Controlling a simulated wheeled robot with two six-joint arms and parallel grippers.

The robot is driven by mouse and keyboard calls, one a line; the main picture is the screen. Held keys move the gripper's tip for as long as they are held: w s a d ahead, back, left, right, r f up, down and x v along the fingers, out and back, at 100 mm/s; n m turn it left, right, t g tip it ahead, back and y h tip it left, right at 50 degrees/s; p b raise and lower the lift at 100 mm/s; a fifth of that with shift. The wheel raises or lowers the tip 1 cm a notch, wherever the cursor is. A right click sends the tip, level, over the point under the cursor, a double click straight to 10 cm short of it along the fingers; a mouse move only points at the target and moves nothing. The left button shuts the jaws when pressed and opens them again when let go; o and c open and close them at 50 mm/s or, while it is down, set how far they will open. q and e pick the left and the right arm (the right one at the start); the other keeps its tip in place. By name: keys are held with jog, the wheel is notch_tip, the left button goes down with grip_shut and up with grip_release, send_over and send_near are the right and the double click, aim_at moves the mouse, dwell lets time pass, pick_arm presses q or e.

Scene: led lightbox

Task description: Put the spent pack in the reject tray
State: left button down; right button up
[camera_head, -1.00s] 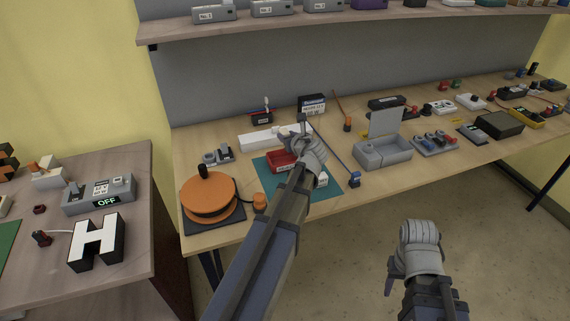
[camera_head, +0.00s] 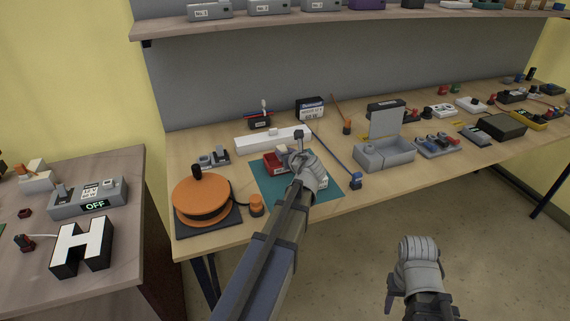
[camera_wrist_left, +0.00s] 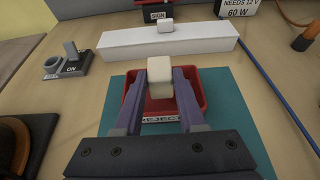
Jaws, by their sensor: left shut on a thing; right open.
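My left gripper (camera_wrist_left: 160,90) is shut on a small cream block, which appears to be the spent pack (camera_wrist_left: 160,70). The block is held over the red reject tray (camera_wrist_left: 198,80), between its side walls in the left wrist view; whether it touches the tray floor I cannot tell. The tray has a white label on its front and sits on a teal mat. In the head view the tray (camera_head: 271,162) is partly hidden by my left gripper (camera_head: 299,146). My right gripper (camera_head: 418,265) is open, off the front of the bench, over the floor.
A long white bar (camera_head: 262,140) lies behind the tray. An orange disc on a dark base (camera_head: 202,198) and an orange knob (camera_head: 256,205) stand left of the mat. A grey open-lidded box (camera_head: 384,155) stands to the right. A blue cable runs beside the mat's right.

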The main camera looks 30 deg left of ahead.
pick_arm(q)
jog(key=shift+f+b, duration=1.4)
jog(key=shift+f, duration=0.3)
jog(key=shift+f, duration=0.2)
jog(key=c, duration=0.5)
grip_release()
jog(key=shift+r, duration=0.15)
jog(key=shift+r, duration=0.2)
jog(key=p+v, duration=0.4)
jog(key=v, duration=0.6)
jog(key=shift+s+d+r, duration=0.15)
jog(key=shift+s+d, duration=0.05)
jog(key=shift+s+d+r+p, duration=0.15)
jog(key=shift+s+d+p, duration=0.2)
jog(key=shift+s+d, duration=0.1)
